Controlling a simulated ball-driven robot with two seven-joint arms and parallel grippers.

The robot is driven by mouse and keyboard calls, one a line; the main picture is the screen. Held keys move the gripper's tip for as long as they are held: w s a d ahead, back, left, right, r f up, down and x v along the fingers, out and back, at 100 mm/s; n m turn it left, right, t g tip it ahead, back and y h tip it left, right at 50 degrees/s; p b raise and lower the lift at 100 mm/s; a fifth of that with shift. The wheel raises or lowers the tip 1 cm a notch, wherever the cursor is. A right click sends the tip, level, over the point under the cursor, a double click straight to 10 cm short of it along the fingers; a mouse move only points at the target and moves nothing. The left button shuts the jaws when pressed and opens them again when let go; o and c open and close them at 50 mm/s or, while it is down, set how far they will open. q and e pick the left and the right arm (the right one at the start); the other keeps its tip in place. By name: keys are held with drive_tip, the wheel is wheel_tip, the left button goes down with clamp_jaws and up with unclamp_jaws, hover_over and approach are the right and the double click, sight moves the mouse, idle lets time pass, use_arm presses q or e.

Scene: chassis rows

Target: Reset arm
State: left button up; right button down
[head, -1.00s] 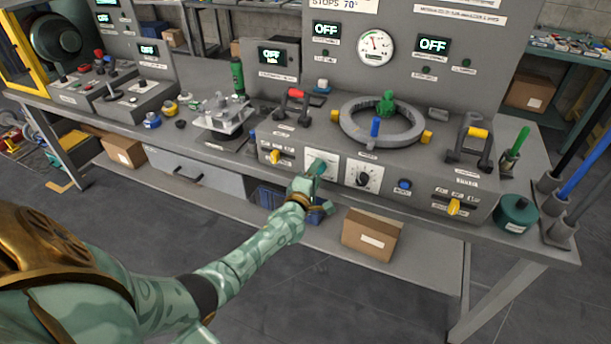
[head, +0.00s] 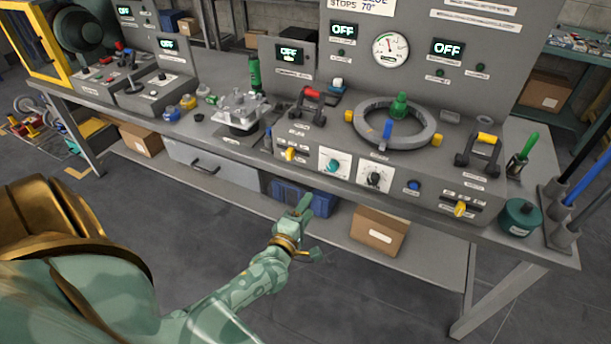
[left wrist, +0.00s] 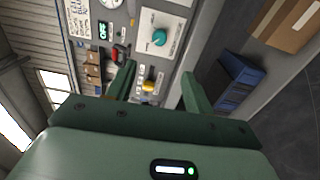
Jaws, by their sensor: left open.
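My left arm comes in from the lower left in the head view. Its gripper (head: 308,228) hangs in front of the bench, below the bench's front edge and apart from the control panel. In the left wrist view its two green fingers (left wrist: 158,88) stand apart with nothing between them. Beyond the fingers there, a teal knob (left wrist: 159,37) on a white plate and a yellow lever handle (left wrist: 149,86) show. The same teal knob (head: 333,166) is on the panel front in the head view. My right gripper is not in view.
The grey bench (head: 233,166) carries a large ring (head: 359,132), red-handled and yellow-handled levers, and a green canister (head: 520,215). Under it are a blue crate (head: 318,206) close behind my left gripper and a cardboard box (head: 380,231). The floor in front is clear.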

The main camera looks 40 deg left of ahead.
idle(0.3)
use_arm(q)
drive_tip(key=s+d+f+m+g+h, duration=0.2)
drive_tip(key=s+d+f+m+g, duration=0.15)
drive_tip(key=s+f+m, duration=0.55)
drive_tip(key=s+d+f+m+g+h, duration=0.2)
drive_tip(key=s+f+m+g, duration=0.15)
drive_tip(key=f+m, duration=0.6)
drive_tip(key=s+d+f+m+g, duration=0.1)
drive_tip(key=s+f, duration=0.4)
drive_tip(key=s, duration=0.6)
drive_tip(key=s+d+f+m+g, duration=0.1)
drive_tip(key=s+f+m+g, duration=0.2)
drive_tip(key=s, duration=0.8)
drive_tip(key=s+d+f+m+g, duration=0.1)
drive_tip(key=s+f+m+g, duration=0.1)
drive_tip(key=s+f+g, duration=0.4)
drive_tip(key=s+f, duration=0.2)
drive_tip(key=s, duration=0.2)
drive_tip(key=shift+s+d, duration=0.4)
